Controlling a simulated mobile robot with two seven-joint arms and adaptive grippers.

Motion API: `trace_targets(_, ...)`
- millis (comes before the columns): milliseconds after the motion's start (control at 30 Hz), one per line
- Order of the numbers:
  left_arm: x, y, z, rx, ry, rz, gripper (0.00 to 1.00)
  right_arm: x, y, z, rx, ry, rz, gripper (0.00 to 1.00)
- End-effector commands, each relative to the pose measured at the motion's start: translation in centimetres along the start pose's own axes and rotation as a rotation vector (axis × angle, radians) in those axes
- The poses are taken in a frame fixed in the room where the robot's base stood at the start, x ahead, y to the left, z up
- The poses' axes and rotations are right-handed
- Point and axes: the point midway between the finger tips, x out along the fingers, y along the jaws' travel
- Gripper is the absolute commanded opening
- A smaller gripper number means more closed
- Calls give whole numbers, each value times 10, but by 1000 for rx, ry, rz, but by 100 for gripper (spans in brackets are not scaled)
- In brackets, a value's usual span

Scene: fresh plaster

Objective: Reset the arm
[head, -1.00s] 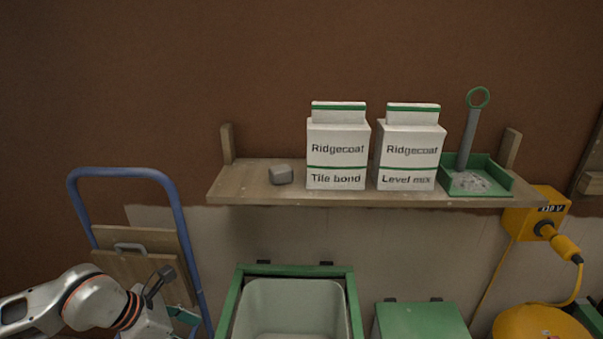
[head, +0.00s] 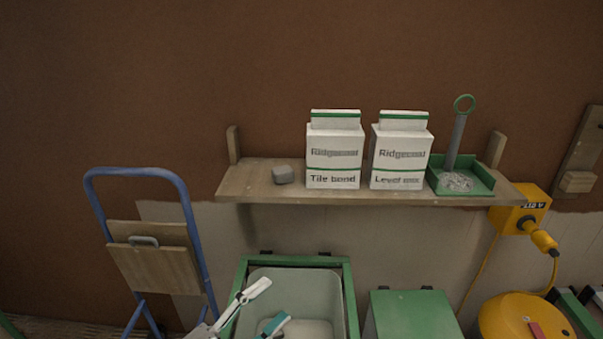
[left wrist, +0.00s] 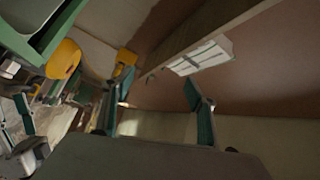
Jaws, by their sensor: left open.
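My left gripper (head: 278,300) is at the bottom of the head view, over the green-framed grey tub (head: 345,275). Its two fingers, with teal and pale parts, are spread apart with nothing between them. In the left wrist view the same gripper (left wrist: 155,88) shows its two fingers well apart and empty. Most of the left arm is below the picture edge.
A blue hand truck (head: 192,230) stands left, a green box (head: 410,315) and yellow reel (head: 515,318) right.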

Motion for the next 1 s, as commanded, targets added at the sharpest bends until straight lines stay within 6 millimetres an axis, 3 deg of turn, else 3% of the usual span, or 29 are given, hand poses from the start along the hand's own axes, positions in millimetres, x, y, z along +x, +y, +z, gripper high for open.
trace_targets(133,-47,37,48,-367,-309,-23,57,-5,2,-7,4,-1,0,40)
trace_targets(233,-95,79,72,-605,-518,-19,57,-9,2,-8,7,-4,-2,40)
trace_targets(400,-172,147,81,-907,-791,1,57,-14,0,-3,14,-17,-6,40)
trace_targets(500,-204,174,76,-1018,-891,13,57,-15,0,-3,16,-19,-7,40)
trace_targets(700,-231,196,69,-1112,-973,22,57,-15,0,-2,17,-22,-9,40)
trace_targets(1000,-230,198,70,-1113,-968,21,57,-12,-1,3,16,-25,-10,40)
